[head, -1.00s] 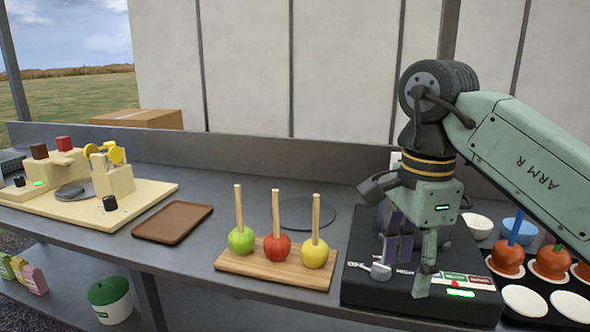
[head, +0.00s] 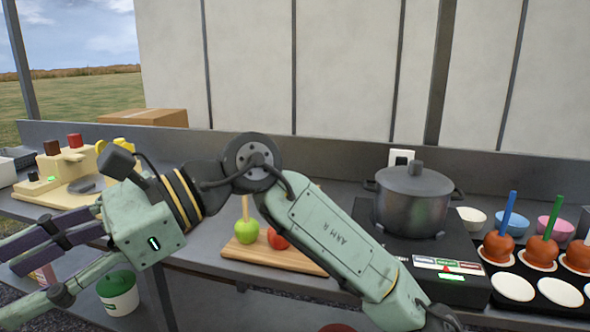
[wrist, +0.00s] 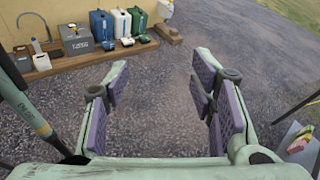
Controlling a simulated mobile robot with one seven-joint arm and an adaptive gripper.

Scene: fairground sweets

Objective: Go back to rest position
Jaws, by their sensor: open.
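My gripper (head: 30,265) is at the left of the head view, in front of the counter and pointing left. It is open and empty. In the wrist view, its two purple-padded fingers (wrist: 160,88) stand wide apart with only gravel ground between them. My forearm crosses the middle of the head view and hides part of the wooden apple board (head: 243,253). A green apple (head: 246,233) and part of a red apple (head: 277,239) show on the board.
A lidded grey pot (head: 412,205) stands on the black stove (head: 365,215). Coated apples on sticks (head: 498,246) and white discs (head: 513,287) are at right. A cream machine (head: 60,165) is at left. A wooden bench with canisters (wrist: 80,62) stands on the gravel.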

